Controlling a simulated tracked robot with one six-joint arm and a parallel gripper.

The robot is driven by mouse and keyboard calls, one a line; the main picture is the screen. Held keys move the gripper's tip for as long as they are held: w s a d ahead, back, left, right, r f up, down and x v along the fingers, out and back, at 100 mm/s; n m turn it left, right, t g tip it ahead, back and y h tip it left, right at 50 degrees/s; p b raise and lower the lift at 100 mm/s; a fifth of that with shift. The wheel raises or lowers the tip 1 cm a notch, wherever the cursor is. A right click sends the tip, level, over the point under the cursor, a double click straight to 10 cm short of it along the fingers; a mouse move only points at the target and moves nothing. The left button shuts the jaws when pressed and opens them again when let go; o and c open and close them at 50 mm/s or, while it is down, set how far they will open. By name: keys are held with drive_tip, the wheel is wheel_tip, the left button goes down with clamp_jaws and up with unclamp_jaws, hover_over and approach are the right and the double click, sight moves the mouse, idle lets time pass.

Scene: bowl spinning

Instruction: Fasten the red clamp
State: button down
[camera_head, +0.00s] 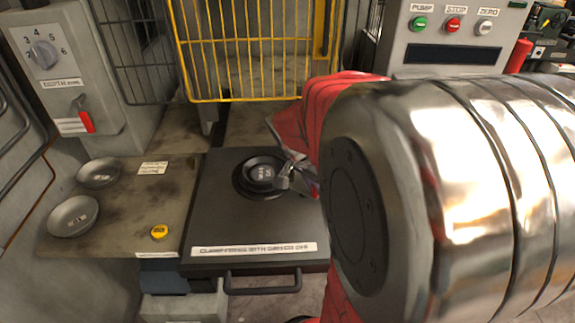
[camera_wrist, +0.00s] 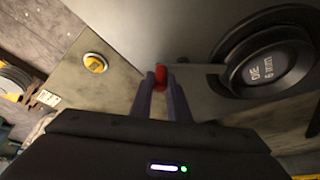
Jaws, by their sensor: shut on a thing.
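The red clamp (camera_wrist: 161,76) shows in the wrist view as a small red end with a grey bar running right towards a round black die (camera_wrist: 262,70). My gripper (camera_wrist: 161,84) is shut on the red end, with one finger on each side of it. In the head view my gripper (camera_head: 287,178) is low at the right edge of the die (camera_head: 259,174), which sits on a dark machine top (camera_head: 225,215). The red end is not clear in the head view, as my fingers and arm cover it. I cannot tell whether the bar presses on the die.
Two grey bowls (camera_head: 73,216) and (camera_head: 99,173) and a yellow round piece (camera_head: 159,232) are on the bench at left. A switch box with a red lever (camera_head: 86,121) stands at far left. A yellow mesh guard (camera_head: 250,50) is behind. A button panel (camera_head: 453,35) is at back right.

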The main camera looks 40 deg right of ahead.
drive_tip(key=shift+w+a, duration=0.1)
idle(0.3)
drive_tip(key=c, duration=1.7)
unclamp_jaws()
drive_tip(key=v, duration=1.3)
drive_tip(key=shift+r, duration=0.4)
wheel_tip(320, 180, up, 10)
